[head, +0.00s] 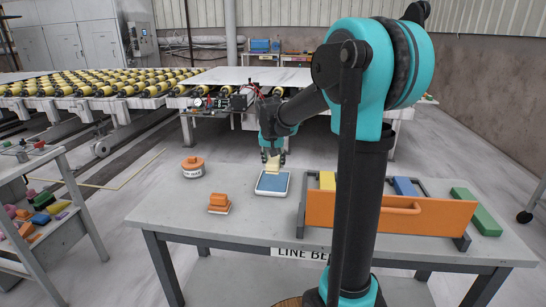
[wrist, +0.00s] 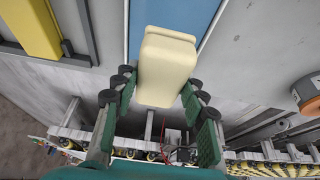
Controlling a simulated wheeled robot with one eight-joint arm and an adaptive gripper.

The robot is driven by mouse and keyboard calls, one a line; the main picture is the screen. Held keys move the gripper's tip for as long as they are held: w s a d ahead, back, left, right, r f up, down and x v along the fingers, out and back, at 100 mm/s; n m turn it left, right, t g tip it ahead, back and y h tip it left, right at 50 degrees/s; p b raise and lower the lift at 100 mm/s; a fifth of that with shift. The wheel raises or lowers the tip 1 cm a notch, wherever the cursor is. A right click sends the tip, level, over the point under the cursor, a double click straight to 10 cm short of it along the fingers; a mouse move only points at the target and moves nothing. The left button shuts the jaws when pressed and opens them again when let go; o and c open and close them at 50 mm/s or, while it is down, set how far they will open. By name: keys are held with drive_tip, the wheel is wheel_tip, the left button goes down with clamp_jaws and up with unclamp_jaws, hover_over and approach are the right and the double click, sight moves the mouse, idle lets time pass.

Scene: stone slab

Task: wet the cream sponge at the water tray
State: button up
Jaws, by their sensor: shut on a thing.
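The cream sponge (head: 273,165) is held upright between the fingers of my gripper (head: 272,154). In the wrist view the sponge (wrist: 167,62) is a pale block with rounded edges, and my gripper (wrist: 155,92) is shut on it, its green fingers on either side. The water tray (head: 272,190) is a shallow white-rimmed tray with a blue surface on the grey table. The sponge is over the tray's far part; I cannot tell whether it touches the blue surface. The tray's blue surface (wrist: 205,45) also shows behind the sponge in the wrist view.
An orange-fronted rack (head: 345,212) with yellow (head: 327,180) and blue (head: 405,187) blocks is to the right, beside a green block (head: 475,212). The table's front left is clear.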

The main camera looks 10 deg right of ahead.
sight(274, 181)
drive_tip(key=shift+f, duration=2.45)
drive_tip(key=shift+f, duration=0.5)
idle(0.4)
drive_tip(key=shift+r, duration=3.5)
